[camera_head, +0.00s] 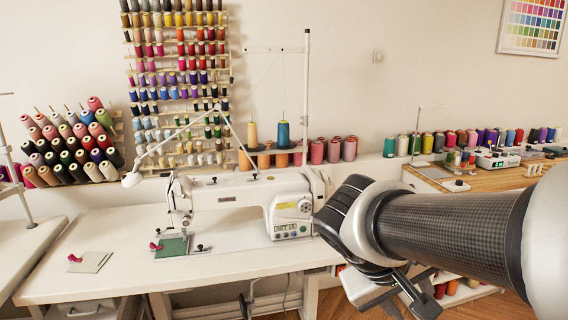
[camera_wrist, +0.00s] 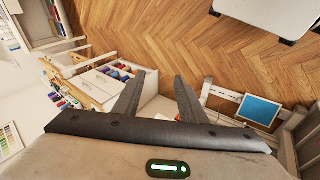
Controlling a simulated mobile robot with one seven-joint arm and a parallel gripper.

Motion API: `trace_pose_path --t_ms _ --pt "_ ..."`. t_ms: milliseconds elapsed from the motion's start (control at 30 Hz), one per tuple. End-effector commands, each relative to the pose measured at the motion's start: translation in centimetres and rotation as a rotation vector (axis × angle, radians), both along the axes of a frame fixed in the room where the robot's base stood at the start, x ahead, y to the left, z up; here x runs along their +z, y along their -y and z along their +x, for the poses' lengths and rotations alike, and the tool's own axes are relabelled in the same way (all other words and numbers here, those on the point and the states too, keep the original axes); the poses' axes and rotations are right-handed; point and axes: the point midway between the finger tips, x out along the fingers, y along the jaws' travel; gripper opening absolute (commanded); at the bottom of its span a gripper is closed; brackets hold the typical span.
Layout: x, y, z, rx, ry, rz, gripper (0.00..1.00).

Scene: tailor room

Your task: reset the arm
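My arm (camera_head: 450,230) reaches in from the right in the head view, in front of the right end of the sewing table.
A white sewing machine (camera_head: 245,205) stands on the white table (camera_head: 110,245), close left of my arm. A wooden counter (camera_head: 500,175) with spools lies behind it. The herringbone floor (camera_wrist: 180,40) looks clear; a blue-screened device (camera_wrist: 258,110) is at right in the wrist view.

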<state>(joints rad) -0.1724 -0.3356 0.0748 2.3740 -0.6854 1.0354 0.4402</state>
Motion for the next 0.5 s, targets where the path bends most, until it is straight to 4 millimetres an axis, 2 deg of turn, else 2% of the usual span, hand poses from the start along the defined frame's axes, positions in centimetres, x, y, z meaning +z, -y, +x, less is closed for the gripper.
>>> trace_pose_path --t_ms 33,100,200,433,467,500 --pt "0.1 -0.3 -1.5 -0.021 0.016 0.083 0.38" --pt "-0.1 -1.3 -2.9 -0.03 0.034 0.192 0.38" --pt "0.1 -2.7 -4.3 -0.032 0.075 0.325 0.38" --pt "1.8 -6.1 -5.8 -0.002 0.216 0.573 0.38" --pt "2.4 -6.4 -5.8 0.002 0.231 0.596 0.38" --pt "4.1 -6.4 -5.7 0.004 0.219 0.587 0.38"
